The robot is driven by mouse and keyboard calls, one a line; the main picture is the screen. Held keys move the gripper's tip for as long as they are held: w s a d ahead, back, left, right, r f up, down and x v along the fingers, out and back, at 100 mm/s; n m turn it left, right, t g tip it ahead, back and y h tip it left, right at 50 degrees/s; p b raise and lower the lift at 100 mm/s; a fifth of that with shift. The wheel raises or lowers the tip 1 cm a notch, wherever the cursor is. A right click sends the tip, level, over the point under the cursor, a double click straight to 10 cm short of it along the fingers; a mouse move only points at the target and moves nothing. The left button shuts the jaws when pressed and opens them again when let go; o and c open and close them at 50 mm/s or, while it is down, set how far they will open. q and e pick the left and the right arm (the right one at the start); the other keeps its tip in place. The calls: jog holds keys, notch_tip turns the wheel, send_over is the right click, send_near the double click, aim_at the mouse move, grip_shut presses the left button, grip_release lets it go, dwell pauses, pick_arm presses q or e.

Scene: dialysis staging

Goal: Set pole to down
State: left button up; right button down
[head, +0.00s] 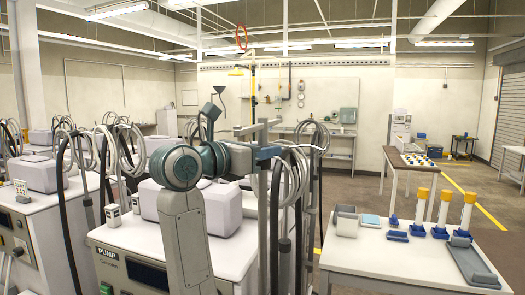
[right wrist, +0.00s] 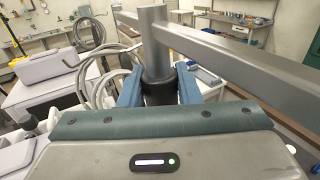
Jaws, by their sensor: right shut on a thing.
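The grey metal pole (right wrist: 154,45) has a flat grey crossbar (right wrist: 235,46) near its top. In the head view the pole (head: 263,185) stands upright at the pump machine (head: 172,262), with its crossbar a little above my gripper. My right gripper (right wrist: 160,92) is shut around a dark collar on the pole just under the crossbar. In the head view the right gripper (head: 268,152) reaches the pole from the left. The pole's lower end is partly hidden by cables and hoses. My left gripper is not in view.
Coiled grey hoses (head: 290,175) and black cables hang close around the pole. More machines stand at the left. A white table (head: 390,258) at the right holds blue items, a grey tray (head: 474,265) and several yellow-capped cylinders.

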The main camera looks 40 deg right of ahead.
aim_at(259, 196)
jog(key=shift+f, duration=0.25)
notch_tip(259, 196, down, 9)
jog(key=b, duration=0.9)
jog(key=shift+f, duration=0.15)
notch_tip(259, 196, down, 4)
jog(key=b, duration=0.3)
jog(key=shift+f, duration=0.1)
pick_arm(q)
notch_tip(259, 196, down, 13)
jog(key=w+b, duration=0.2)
pick_arm(e)
notch_tip(259, 196, down, 2)
jog(key=shift+f, duration=0.1)
notch_tip(259, 196, down, 5)
jog(key=b, duration=0.4)
jog(key=shift+r, duration=0.2)
notch_tip(259, 196, down, 5)
jog(key=b, duration=0.3)
jog(key=shift+b, duration=0.4)
jog(key=shift+f, duration=0.15)
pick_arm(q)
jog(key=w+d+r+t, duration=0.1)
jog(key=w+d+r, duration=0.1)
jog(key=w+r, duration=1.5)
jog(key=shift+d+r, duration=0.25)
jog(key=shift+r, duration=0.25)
